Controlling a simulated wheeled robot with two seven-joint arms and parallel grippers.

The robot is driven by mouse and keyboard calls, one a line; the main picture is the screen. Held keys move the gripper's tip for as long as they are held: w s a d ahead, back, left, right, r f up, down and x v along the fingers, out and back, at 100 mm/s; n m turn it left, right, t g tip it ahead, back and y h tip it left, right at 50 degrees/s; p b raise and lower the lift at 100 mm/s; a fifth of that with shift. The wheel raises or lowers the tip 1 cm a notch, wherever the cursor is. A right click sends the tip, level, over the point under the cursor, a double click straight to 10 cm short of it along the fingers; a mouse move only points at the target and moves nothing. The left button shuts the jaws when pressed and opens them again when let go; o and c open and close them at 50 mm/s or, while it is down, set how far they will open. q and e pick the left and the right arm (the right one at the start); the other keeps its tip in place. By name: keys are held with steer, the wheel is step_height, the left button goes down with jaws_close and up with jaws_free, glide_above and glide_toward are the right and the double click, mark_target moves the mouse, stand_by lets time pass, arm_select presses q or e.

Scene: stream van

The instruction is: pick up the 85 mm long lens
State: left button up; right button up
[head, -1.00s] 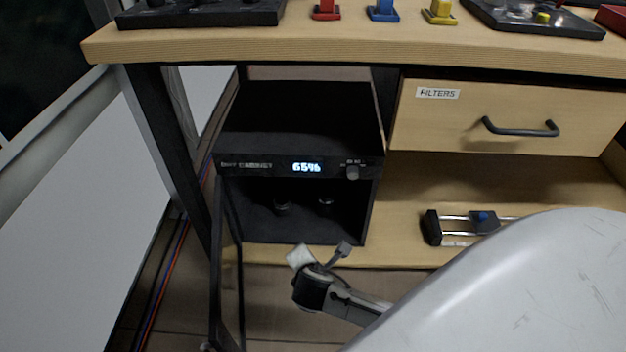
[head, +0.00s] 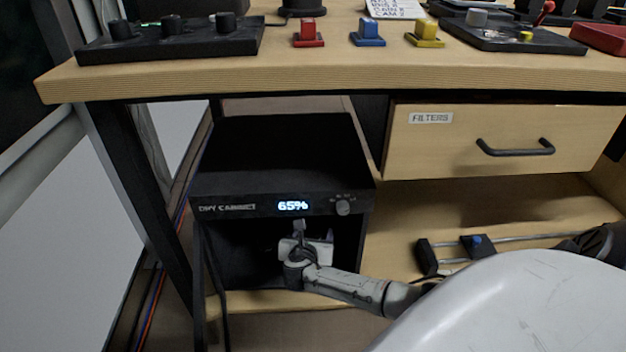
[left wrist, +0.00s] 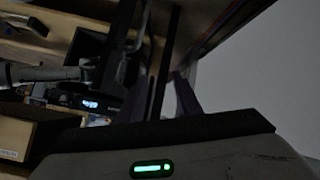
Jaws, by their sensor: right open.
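The black dry cabinet (head: 275,150) stands on the lower shelf under the bench, its door (head: 205,280) swung open at the left. My right gripper (head: 306,232) is open at the cabinet's mouth, in front of the dark interior. I cannot make out the 85 mm long lens; the gripper and shadow hide much of the inside. I cannot tell whether anything stands between the fingers. In the left wrist view, dark finger shapes (left wrist: 182,95) of my left gripper show against the wall, too dim to read. My left gripper is not in the head view.
The cabinet's left wall and open door border the opening. A small slider rail (head: 470,246) lies on the shelf at the right, near my right arm. The FILTERS drawer (head: 500,150) is shut. Control panels and coloured blocks stand on the bench top (head: 340,75).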

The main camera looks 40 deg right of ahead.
steer(key=shift+b+x, duration=0.55)
steer(key=shift+x, duration=0.7)
steer(key=c, duration=1.3)
arm_select(q)
steer(key=shift+d+r+t+h, duration=0.3)
steer(key=shift+d+r+h, duration=0.1)
steer(key=shift+r, duration=0.15)
arm_select(e)
steer(key=shift+w, duration=0.1)
steer(key=shift+c, duration=1)
steer(key=shift+r, duration=0.1)
